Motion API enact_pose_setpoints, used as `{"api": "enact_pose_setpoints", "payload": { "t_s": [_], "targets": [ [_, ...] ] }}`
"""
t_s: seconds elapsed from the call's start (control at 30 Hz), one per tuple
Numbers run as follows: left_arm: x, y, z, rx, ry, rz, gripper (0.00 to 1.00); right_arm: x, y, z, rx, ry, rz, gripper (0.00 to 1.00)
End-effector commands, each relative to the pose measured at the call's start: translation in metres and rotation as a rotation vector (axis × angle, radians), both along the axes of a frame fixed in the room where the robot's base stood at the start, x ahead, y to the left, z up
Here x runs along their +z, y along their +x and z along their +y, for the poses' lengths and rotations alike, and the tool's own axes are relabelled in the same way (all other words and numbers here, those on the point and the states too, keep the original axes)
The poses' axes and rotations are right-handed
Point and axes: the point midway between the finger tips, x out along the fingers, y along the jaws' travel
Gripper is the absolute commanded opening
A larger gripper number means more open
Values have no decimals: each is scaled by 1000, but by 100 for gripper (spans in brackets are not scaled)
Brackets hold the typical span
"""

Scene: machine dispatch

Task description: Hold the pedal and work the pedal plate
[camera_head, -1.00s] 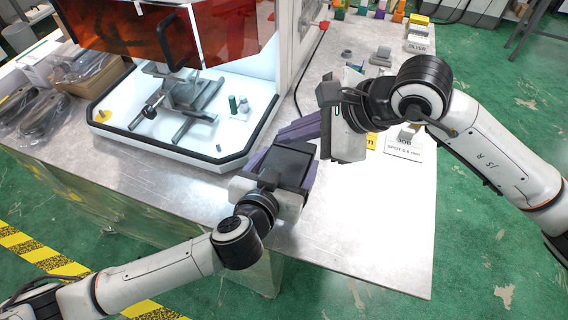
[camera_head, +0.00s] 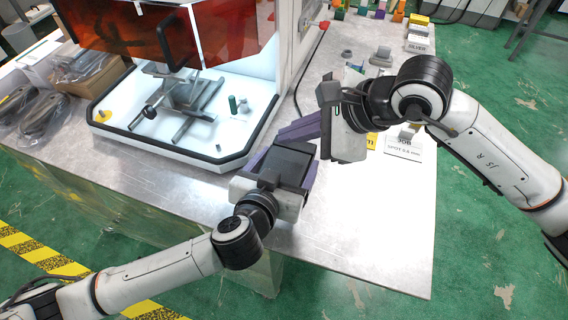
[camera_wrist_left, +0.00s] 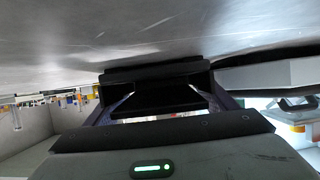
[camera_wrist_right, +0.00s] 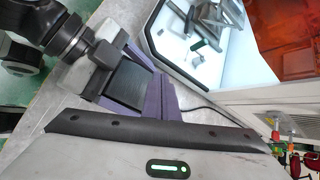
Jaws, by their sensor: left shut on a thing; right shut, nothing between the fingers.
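The black pedal (camera_head: 283,166) lies near the front middle of the table. My left gripper (camera_head: 286,162) is shut on it, with a purple finger along each side. The pedal shows as a dark block in the left wrist view (camera_wrist_left: 155,98) and between the left fingers in the right wrist view (camera_wrist_right: 128,84). My right gripper (camera_head: 290,133) is shut and empty, its purple fingers close to the pedal's far end. They also show together in the right wrist view (camera_wrist_right: 164,98). I cannot tell whether they touch the pedal. A separate pedal plate cannot be made out.
A white machine with an orange shield (camera_head: 225,35) and a lit tray (camera_head: 215,155) stands behind the left gripper. Labelled cards (camera_head: 405,152) and small grey parts (camera_head: 381,56) lie at the right. The front right tabletop (camera_head: 370,230) is clear.

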Motion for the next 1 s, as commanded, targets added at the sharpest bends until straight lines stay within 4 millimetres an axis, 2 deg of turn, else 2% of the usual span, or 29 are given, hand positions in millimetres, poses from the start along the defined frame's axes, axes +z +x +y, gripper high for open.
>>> {"api": "enact_pose_setpoints", "payload": {
  "t_s": [0.53,0.63,0.8,1.0],
  "targets": [
    [0,0,0,1,1,1,36,1,0,0,0,0,0,0],
    [0,0,0,1,1,1,36,10,2,0,-1,1,-4,0],
    [0,0,0,1,1,1,36,38,4,0,-1,1,-3,0],
    [0,0,0,1,1,1,36,39,4,-1,1,0,1,0]
  ]
}}
